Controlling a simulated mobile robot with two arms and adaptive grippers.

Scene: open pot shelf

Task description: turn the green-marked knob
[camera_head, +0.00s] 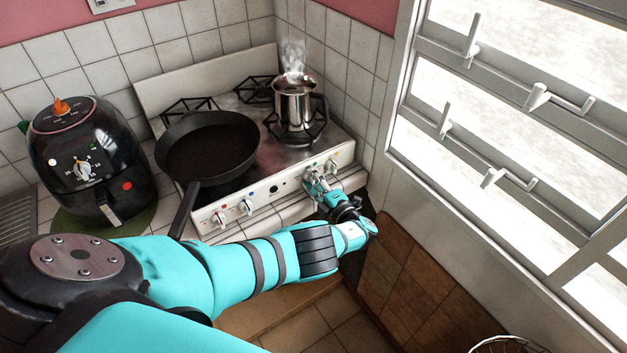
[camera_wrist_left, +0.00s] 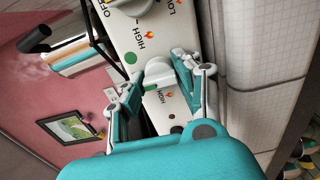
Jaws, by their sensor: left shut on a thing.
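The stove's front panel (camera_head: 285,184) carries white knobs and small coloured marks. My left gripper (camera_head: 311,176) is at the right part of this panel, and its fingers hide much of the knob there. In the left wrist view my left gripper (camera_wrist_left: 160,76) is shut on a white knob (camera_wrist_left: 157,74), one finger on each side. A green mark (camera_wrist_left: 130,57) is on the panel beside this knob. Another knob (camera_wrist_left: 128,5) is cut off at the top edge, near printed HIGH, LOW and OFF labels. My right gripper is not in view.
A black frying pan (camera_head: 207,147) sits on the stove with its handle over the front edge. A black air fryer (camera_head: 90,160) is at the left. The window (camera_head: 520,120) bounds the right.

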